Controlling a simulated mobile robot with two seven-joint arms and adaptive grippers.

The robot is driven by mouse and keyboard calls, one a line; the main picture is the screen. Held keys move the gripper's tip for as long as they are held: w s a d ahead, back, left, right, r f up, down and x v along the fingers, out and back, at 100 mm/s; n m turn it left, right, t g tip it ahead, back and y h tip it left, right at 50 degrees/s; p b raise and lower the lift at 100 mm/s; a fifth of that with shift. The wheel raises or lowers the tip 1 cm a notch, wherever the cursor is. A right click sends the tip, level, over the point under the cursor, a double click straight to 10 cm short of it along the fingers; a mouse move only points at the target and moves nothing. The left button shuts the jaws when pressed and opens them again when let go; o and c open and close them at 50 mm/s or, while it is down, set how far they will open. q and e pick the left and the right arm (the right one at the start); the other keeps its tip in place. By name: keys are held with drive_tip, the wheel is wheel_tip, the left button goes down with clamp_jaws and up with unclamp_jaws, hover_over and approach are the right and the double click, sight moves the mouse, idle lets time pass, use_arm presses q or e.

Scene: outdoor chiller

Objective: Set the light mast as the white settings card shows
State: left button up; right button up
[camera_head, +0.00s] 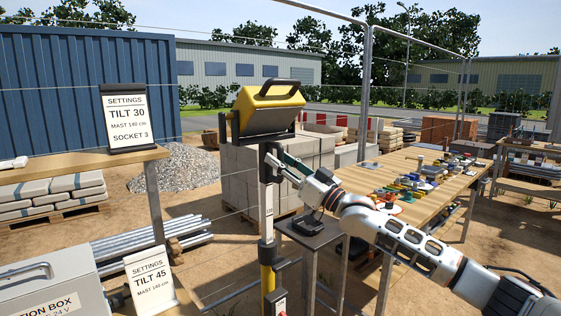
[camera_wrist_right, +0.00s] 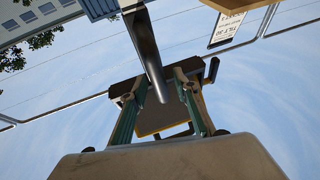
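The light mast (camera_head: 266,226) stands upright left of centre, with a yellow flood lamp (camera_head: 268,105) on a black bracket at its top and a yellow lower section. One white settings card (camera_head: 127,120), on the wooden shelf, reads TILT 30, MAST 140 cm, SOCKET 3. A second white card (camera_head: 151,282) reads TILT 45, MAST 140 cm; its lower part is cut off. My right gripper (camera_head: 273,158) is at the mast just under the lamp. In the right wrist view its green fingers (camera_wrist_right: 162,84) are apart, with a dark grey bar (camera_wrist_right: 148,50) between them. My left gripper does not show.
A grey box (camera_head: 50,290) marked "...ION BOX" stands at lower left. A small dark table (camera_head: 312,232) is close right of the mast. A wooden table (camera_head: 450,190) with several coloured parts stands further right. Metal pipes (camera_head: 150,240) lie on the ground behind.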

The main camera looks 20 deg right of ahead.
drive_tip(key=shift+f, duration=0.1)
drive_tip(key=shift+s+d+f, duration=0.2)
drive_tip(key=shift+s, duration=0.1)
drive_tip(key=v, duration=1.1)
drive_tip(key=shift+r, duration=0.15)
drive_tip(key=shift+s, duration=0.1)
drive_tip(key=s+a+f+g+h, duration=0.1)
drive_tip(key=s+a+f, duration=0.25)
drive_tip(key=f, duration=0.65)
drive_tip(key=s+a+f+g+h, duration=0.15)
drive_tip(key=a+f, duration=0.25)
drive_tip(key=f, duration=0.6)
drive_tip(key=s+a+f+g+h, duration=0.1)
drive_tip(key=s+a+f, duration=0.3)
drive_tip(key=f, duration=0.6)
drive_tip(key=s+a+f+m+g+h, duration=0.1)
drive_tip(key=s+f+g+h, duration=0.4)
drive_tip(key=s+f, duration=1.9)
drive_tip(key=shift+a+f+m, duration=0.35)
drive_tip(key=shift+f+m, duration=0.05)
